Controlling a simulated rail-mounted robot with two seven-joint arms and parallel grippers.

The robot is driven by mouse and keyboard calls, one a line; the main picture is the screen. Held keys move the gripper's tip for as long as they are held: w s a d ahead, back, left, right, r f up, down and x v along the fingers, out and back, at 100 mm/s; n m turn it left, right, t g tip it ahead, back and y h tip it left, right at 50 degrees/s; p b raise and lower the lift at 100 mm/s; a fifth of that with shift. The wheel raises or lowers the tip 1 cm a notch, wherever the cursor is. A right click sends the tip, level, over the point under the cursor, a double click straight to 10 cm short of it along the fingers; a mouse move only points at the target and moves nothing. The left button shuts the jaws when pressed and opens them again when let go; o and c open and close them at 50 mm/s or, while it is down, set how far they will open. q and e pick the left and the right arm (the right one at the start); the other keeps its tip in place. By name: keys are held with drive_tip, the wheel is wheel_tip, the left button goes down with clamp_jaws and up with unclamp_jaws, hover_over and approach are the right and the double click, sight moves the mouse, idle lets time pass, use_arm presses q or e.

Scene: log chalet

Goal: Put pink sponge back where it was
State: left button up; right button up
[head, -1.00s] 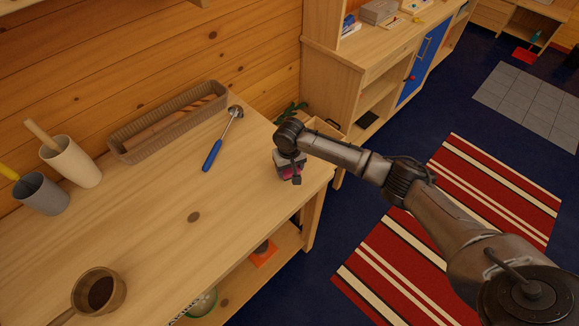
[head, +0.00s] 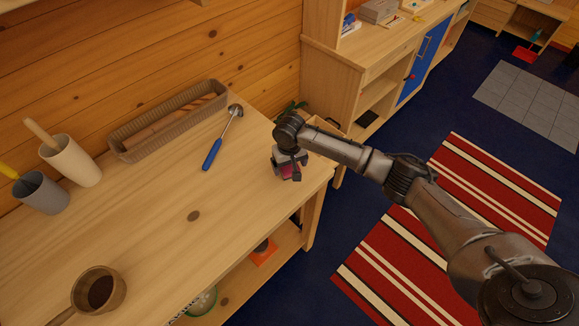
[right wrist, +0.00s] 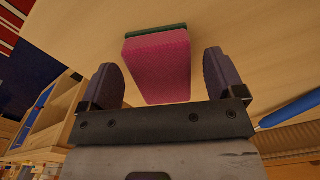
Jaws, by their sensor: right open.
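The pink sponge (right wrist: 158,68) with a dark green layer lies on the wooden counter (head: 150,235), near its right end. In the head view only a bit of the sponge (head: 286,172) shows beneath my right gripper (head: 290,166). In the right wrist view my right gripper (right wrist: 160,85) is open, with one finger on each side of the sponge and visible gaps between. The gripper's arm hides part of the counter's corner. My left gripper is not in view.
A blue-handled scoop (head: 222,138) lies left of the gripper, with a long wicker basket (head: 130,152) behind it. Cups (head: 70,160) and a brown pot (head: 98,291) stand farther left. The middle of the counter is clear.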

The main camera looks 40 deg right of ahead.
sight(289, 166)
wheel_tip(289, 166, up, 11)
drive_tip(key=b, duration=0.1)
idle(0.3)
drive_tip(key=shift+f, duration=0.15)
idle(0.4)
